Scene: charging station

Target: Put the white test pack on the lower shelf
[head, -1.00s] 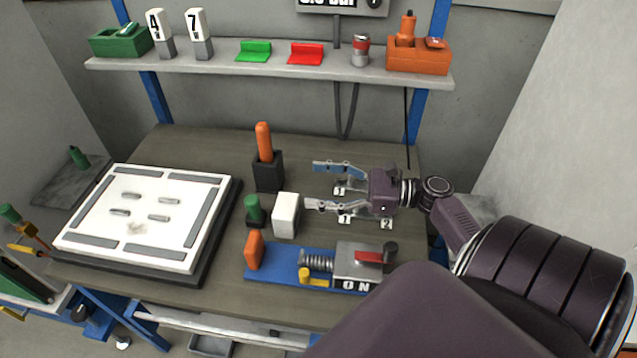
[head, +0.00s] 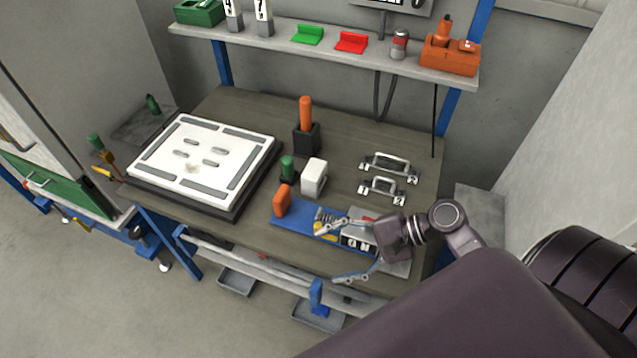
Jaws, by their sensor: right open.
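The white test pack (head: 314,178) looks like a small white block. It stands on the table between a green-topped holder and the metal handles. The lower shelf (head: 290,270) shows under the table's front edge, partly hidden by the table and my right arm. My right gripper (head: 341,252) is open and empty. It points left over the table's front edge, in front of the blue fixture and partly covering it. It is apart from the white pack. My left gripper is out of view.
A blue fixture (head: 290,215) with an orange grip lies at the front. A white panel (head: 200,160) fills the table's left. An orange-handled tool (head: 306,115) stands behind the pack. Two metal handles (head: 388,165) lie to the right. Grey trays (head: 237,283) hang below.

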